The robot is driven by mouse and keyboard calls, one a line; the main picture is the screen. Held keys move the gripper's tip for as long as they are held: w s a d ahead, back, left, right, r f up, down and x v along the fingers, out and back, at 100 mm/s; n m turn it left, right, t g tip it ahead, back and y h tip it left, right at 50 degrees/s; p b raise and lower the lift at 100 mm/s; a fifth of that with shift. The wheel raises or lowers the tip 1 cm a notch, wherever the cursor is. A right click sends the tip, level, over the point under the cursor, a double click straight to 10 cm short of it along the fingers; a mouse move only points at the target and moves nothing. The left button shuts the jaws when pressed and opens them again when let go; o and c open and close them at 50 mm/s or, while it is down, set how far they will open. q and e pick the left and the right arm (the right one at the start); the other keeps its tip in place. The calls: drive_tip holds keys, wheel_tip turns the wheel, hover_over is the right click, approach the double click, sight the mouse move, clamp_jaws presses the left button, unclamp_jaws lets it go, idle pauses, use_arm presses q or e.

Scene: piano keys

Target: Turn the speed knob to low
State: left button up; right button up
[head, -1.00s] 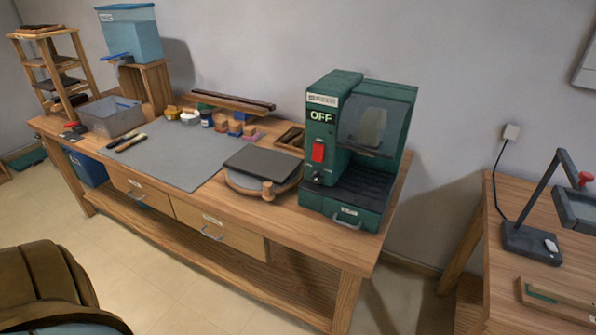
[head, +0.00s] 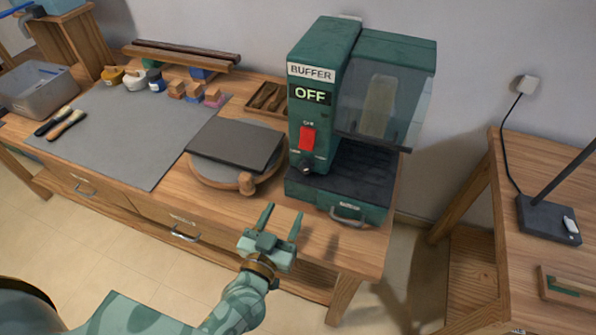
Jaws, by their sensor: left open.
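The green buffer machine (head: 318,60) stands at the right end of the workbench, with an "OFF" display and a red switch (head: 307,138) on its front. A small dark knob (head: 306,166) sits below the switch, at the front lower edge; its pointer setting is too small to read. My left gripper (head: 281,222) is open and empty. My right gripper is not in view.
A round wooden turntable with a dark slab (head: 236,144) lies left of the buffer. The buffer has a clear shield (head: 385,105) and a drawer handle (head: 348,215). A grey mat (head: 130,130) covers the bench's left. A second table (head: 550,170) stands at right.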

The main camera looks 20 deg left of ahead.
sight(304, 171)
use_arm(q)
drive_tip(key=w, duration=0.5)
drive_tip(key=w+b, duration=0.1)
drive_tip(key=w, duration=0.5)
drive_tip(key=shift+w+d+f, duration=0.15)
drive_tip(key=shift+w+f, duration=0.05)
drive_tip(key=shift+w, duration=0.1)
drive_tip(key=shift+w+b, duration=0.3)
drive_tip(key=shift+w, duration=0.3)
drive_tip(key=shift+r, duration=0.1)
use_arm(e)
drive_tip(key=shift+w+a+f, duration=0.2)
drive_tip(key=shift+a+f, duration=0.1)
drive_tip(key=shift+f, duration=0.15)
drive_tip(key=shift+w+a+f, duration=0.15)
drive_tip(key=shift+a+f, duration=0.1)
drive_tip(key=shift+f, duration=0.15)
use_arm(q)
drive_tip(key=c, duration=1)
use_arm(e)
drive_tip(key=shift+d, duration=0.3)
